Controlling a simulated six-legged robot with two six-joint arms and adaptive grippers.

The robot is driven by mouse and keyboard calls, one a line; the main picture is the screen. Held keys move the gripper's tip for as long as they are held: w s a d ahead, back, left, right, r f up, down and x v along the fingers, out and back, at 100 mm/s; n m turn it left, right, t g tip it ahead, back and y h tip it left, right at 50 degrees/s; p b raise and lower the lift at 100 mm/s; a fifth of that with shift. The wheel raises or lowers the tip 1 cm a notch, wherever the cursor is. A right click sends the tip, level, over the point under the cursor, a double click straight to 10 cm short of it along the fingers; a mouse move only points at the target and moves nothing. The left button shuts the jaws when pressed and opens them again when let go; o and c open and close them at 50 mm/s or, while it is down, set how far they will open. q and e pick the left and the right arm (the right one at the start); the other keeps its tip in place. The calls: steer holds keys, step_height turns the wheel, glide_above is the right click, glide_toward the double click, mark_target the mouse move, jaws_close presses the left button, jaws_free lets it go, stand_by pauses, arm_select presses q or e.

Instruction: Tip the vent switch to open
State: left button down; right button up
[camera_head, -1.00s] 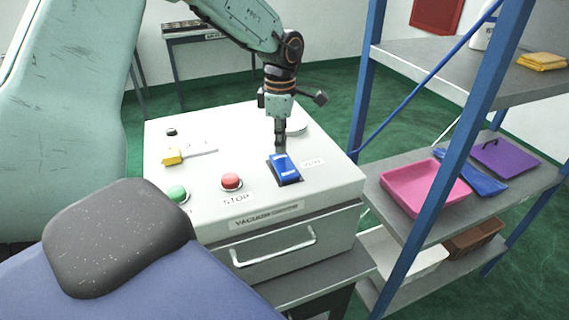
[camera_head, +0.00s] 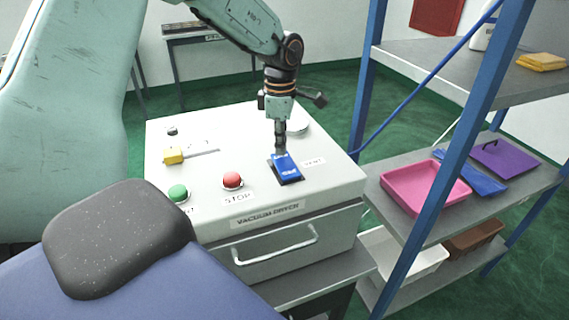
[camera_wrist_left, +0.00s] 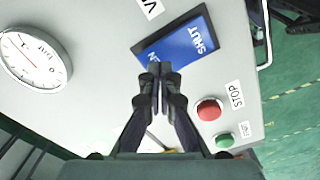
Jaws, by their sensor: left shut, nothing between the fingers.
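The vent switch (camera_head: 287,170) is a blue rocker in a dark frame on the white top of the vacuum dryer (camera_head: 215,205). In the left wrist view the rocker (camera_wrist_left: 187,43) shows SHUT at one end; the word at the other end is mostly hidden behind my fingers, with an N showing. My left gripper (camera_head: 280,152) points down at the rocker's far end, fingers shut and empty. In the left wrist view its fingertips (camera_wrist_left: 160,69) overlap the end with the N; they look at or very near its surface, but contact is unclear. My right gripper is out of view.
A red STOP button (camera_head: 232,180), a green button (camera_head: 178,193) and a yellow handle (camera_head: 173,156) sit left of the switch. A round gauge (camera_wrist_left: 36,57) lies beyond it. A shelf rack with a pink tray (camera_head: 425,187) stands at the right.

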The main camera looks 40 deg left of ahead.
mark_target(281, 157)
arm_select(q)
steer(key=shift+w+f, duration=0.2)
steer(key=shift+f, duration=0.2)
steer(key=shift+s+f, duration=0.15)
steer(key=shift+f+b, duration=0.2)
steer(key=shift+b, duration=0.1)
steer(key=shift+f, duration=0.15)
stand_by(0.3)
steer(key=shift+r+p, duration=3.1)
steer(key=shift+r, duration=0.55)
steer(key=shift+f, duration=0.15)
